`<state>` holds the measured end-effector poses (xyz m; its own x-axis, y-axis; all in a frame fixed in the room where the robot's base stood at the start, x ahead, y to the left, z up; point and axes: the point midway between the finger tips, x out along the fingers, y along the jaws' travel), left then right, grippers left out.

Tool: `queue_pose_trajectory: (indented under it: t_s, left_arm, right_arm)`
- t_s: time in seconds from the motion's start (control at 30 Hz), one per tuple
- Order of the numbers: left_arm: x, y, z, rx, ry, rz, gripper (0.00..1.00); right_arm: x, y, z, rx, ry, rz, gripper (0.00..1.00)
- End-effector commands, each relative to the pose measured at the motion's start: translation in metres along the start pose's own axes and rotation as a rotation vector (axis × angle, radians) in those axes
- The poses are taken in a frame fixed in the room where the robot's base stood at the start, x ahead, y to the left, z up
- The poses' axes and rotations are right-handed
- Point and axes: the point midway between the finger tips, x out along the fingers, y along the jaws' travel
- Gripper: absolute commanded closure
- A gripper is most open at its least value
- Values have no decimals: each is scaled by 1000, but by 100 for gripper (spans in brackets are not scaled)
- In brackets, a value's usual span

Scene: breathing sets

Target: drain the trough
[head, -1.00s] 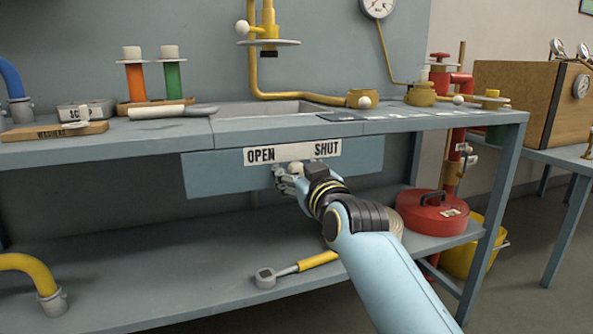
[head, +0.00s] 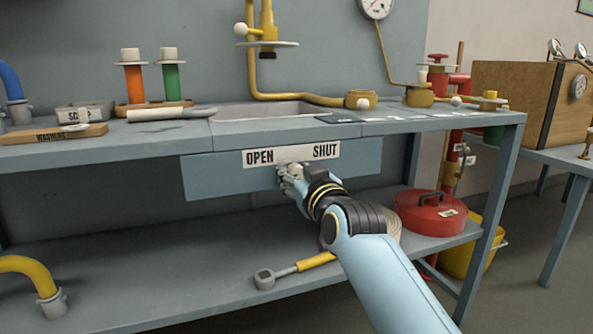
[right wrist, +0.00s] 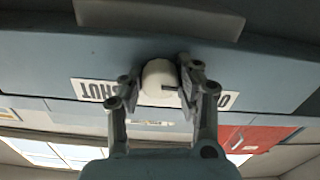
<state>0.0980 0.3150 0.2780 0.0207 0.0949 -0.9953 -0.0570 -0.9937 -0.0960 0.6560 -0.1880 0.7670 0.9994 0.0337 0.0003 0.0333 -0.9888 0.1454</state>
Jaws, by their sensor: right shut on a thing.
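The trough (head: 262,112) is a grey basin let into the bench top, and I cannot tell what it holds. Below it a blue-grey front panel (head: 225,178) carries a white label (head: 292,155) reading OPEN on the left and SHUT on the right. My right gripper (head: 292,175) is at the panel just under the label, near its middle. The right wrist view shows its two fingers shut on a white round knob (right wrist: 158,82), with the label upside down behind. In the head view the fingers partly hide the knob. My left gripper is out of view.
A white-and-grey tool (head: 170,113) lies on the bench left of the trough. Yellow pipework (head: 254,70) rises behind it. A yellow bucket (head: 490,240) stands right of the bench.

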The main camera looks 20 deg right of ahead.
Motion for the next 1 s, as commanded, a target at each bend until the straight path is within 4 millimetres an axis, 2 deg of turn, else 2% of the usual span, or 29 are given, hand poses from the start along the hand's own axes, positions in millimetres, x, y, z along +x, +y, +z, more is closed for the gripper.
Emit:
queue_pose_trajectory:
  t_s: [0.17, 0.33, 0.6, 1.0]
  left_arm:
    - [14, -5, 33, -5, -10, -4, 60]
    - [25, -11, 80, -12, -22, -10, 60]
    - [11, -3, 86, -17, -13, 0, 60]
    - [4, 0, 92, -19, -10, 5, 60]
  right_arm:
    - [0, 1, -4, 102, -1, -1, 100]
    - [0, 2, -6, 247, 0, -1, 100]
    - [0, 2, -3, 505, -1, 0, 100]
    - [0, 2, 0, 860, 0, 0, 100]
